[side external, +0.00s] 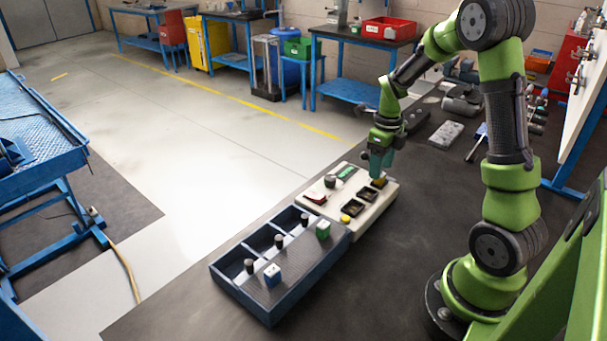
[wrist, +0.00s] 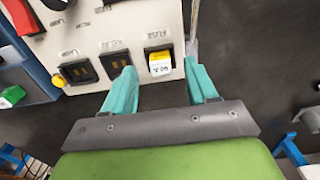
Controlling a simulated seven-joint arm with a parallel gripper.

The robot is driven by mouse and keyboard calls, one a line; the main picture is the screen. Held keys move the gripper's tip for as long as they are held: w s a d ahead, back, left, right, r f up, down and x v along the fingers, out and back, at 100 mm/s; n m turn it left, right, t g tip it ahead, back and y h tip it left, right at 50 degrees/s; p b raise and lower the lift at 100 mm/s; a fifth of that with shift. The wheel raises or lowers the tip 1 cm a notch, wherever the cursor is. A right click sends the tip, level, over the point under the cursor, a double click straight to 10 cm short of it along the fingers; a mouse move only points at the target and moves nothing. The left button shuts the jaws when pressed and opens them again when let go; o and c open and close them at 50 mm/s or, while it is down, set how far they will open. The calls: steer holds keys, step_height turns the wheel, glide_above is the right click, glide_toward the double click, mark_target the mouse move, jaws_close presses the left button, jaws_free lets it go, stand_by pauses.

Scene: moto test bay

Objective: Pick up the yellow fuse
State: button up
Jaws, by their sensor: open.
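The yellow fuse (wrist: 159,63) sits in a socket at the edge of the white panel (wrist: 160,15), its top showing white with dark print. In the side view it is a small yellowish patch (side external: 380,182) on the panel (side external: 378,208), partly hidden by my gripper. My gripper (side external: 376,172) points down over that end of the panel. In the wrist view its two teal fingers (wrist: 160,78) are apart, with the fuse lying between and just beyond their tips. Nothing is held. I cannot tell the exact height gap.
Two dark empty sockets (wrist: 78,72) and a yellow button (side external: 346,219) are on the panel. A blue compartment tray (side external: 240,287) with a blue block (side external: 272,275), a green block (side external: 323,230) and black pegs adjoins it. A grey metal block (side external: 446,134) lies behind.

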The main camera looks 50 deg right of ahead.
step_height(320, 180, down, 2)
jaws_close()
stand_by(0.4)
steer(key=shift+r, duration=0.15)
